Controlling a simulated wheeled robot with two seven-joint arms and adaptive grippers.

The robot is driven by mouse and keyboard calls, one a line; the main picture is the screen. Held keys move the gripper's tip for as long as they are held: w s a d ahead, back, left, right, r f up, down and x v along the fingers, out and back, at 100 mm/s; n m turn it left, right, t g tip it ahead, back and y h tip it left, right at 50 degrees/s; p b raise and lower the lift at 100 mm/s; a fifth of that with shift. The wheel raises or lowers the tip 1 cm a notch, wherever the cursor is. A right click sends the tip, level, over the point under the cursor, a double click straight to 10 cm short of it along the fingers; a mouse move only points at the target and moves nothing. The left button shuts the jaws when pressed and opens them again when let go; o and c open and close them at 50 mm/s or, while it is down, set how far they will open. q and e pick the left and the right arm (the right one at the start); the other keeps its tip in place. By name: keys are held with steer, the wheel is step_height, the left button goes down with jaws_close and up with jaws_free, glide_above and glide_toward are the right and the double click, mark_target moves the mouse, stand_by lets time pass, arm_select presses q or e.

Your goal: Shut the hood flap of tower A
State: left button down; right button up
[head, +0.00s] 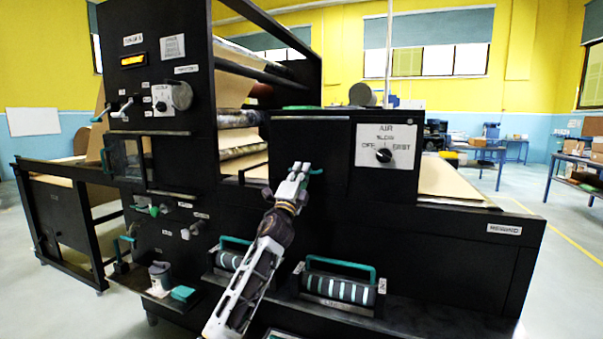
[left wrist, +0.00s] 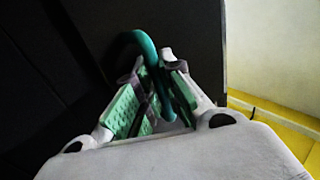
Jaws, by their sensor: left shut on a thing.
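In the head view a black panel (head: 335,145), which looks like the hood flap, is on the front of the black box beside the AIR switch plate. A teal handle (head: 317,171) sticks out at it. My left gripper (head: 301,169) is in front of this panel. In the left wrist view the curved teal handle (left wrist: 137,40) passes between the padded fingers of my left gripper (left wrist: 153,90), which are shut on it. The dark panel (left wrist: 195,30) stands behind. My gripper hides part of the panel. My right gripper is not in view.
The AIR switch plate (head: 386,147) is right of the panel. Two rollers with teal handles (head: 340,288) sit on the ledge below. A grey cup (head: 160,276) stands lower left.

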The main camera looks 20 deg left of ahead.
arm_select(q)
steer(key=shift+w+f, duration=0.2)
steer(key=shift+w, duration=0.05)
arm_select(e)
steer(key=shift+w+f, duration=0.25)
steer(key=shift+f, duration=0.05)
arm_select(q)
steer(key=c, duration=1.8)
jaws_free()
steer(key=shift+w, duration=0.15)
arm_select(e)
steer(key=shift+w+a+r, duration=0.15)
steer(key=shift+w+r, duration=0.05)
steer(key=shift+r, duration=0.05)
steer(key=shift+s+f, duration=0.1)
arm_select(q)
steer(key=shift+v, duration=5.95)
